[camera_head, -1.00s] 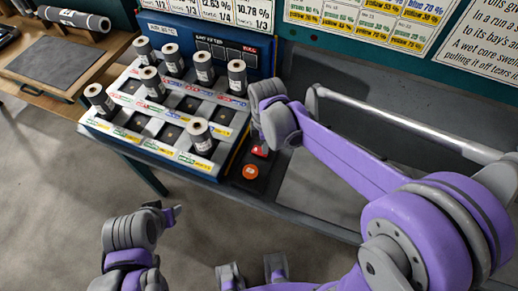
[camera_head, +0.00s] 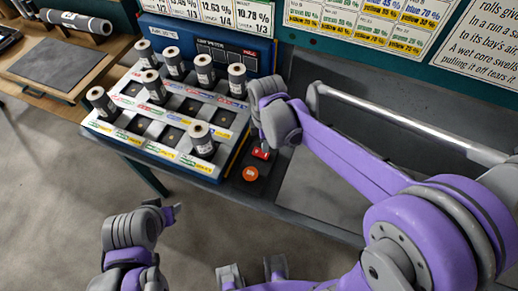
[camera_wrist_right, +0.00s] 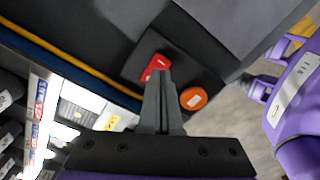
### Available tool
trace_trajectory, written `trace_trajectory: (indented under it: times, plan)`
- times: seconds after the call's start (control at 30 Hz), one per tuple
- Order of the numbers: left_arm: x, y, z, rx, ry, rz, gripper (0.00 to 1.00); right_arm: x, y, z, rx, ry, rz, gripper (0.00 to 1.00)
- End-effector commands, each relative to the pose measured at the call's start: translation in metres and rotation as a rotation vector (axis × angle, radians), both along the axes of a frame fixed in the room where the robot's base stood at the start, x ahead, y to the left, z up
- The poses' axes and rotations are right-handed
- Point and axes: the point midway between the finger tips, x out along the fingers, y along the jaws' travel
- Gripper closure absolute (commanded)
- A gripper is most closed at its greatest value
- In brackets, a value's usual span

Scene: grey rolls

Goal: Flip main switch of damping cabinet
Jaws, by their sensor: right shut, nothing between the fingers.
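The blue cabinet (camera_head: 216,178) stands on the bench with several grey rolls in its slots. A small dark control box (camera_head: 243,183) sits at its right side, with a red rocker switch (camera_head: 261,153) and a round orange button (camera_head: 250,174). My right gripper (camera_head: 264,145) is shut and empty, right over the red switch. In the right wrist view its fingertips (camera_wrist_right: 160,74) are at the red switch (camera_wrist_right: 153,66) and hide part of it. I cannot tell whether they touch. My left gripper (camera_head: 174,209) is low in front of the bench, its fingers too small to judge.
The orange button (camera_wrist_right: 193,98) is close beside my right fingers. A wooden table (camera_head: 45,80) with a dark mat and a roll is at the left. Printed boards (camera_head: 375,22) hang behind. The grey bench top (camera_head: 330,200) right of the box is clear.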

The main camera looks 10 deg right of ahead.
Motion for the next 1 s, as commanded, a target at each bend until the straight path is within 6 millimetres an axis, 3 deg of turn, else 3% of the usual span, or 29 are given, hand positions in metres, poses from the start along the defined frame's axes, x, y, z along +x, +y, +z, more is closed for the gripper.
trace_trajectory:
  times: [0.5, 1.0]
  plan:
    - [0.010, 0.000, 0.031, 0.000, -0.019, 0.000, 0.50, 0.001, 0.000, 0.042, 0.000, -0.002, 0.000, 1.00]
    - [0.010, 0.000, 0.031, 0.000, -0.019, 0.000, 0.50, 0.000, 0.000, 0.041, 0.000, 0.000, 0.000, 1.00]
